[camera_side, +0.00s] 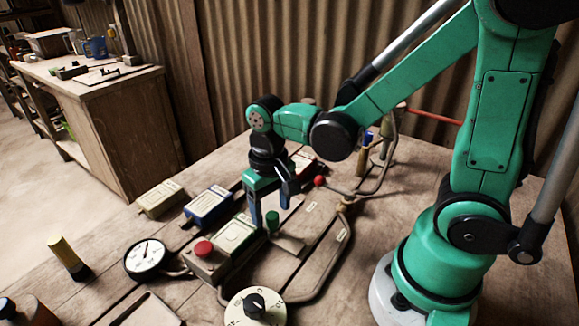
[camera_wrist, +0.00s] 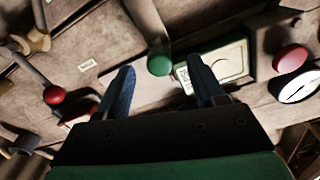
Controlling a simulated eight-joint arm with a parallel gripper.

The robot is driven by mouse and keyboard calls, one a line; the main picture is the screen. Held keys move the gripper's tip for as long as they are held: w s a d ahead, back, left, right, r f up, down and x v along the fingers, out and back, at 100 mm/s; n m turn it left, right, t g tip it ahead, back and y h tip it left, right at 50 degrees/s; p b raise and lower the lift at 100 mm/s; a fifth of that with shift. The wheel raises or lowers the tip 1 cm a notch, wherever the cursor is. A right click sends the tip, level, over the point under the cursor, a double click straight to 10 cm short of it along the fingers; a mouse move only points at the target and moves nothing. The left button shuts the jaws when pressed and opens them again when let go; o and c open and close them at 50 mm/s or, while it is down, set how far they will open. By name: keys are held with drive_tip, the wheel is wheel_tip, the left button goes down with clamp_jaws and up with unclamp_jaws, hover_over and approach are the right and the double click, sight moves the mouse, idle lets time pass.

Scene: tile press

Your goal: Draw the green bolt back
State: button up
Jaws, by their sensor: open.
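The green bolt (camera_side: 272,221) shows as an upright rounded green knob at the middle of the table, beside a pale green-topped box (camera_side: 236,233). In the wrist view the green knob (camera_wrist: 160,62) sits at the end of a pale shaft, between the fingertips as seen there. My gripper (camera_side: 273,210) points down over it with its two blue fingers apart. In the wrist view my gripper (camera_wrist: 163,72) has a finger on each side of the knob, with gaps visible. I cannot tell how far down the fingers reach beside it.
A red-button box (camera_side: 205,255) and a gauge (camera_side: 145,258) stand left of the bolt. A dial (camera_side: 254,306) is in front. A red-ball lever (camera_side: 319,181) is behind to the right. A blue-topped box (camera_side: 208,206) and bent pipes (camera_side: 335,255) are close by.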

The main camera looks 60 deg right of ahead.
drive_tip(key=shift+f, duration=0.7)
clamp_jaws()
idle(1.1)
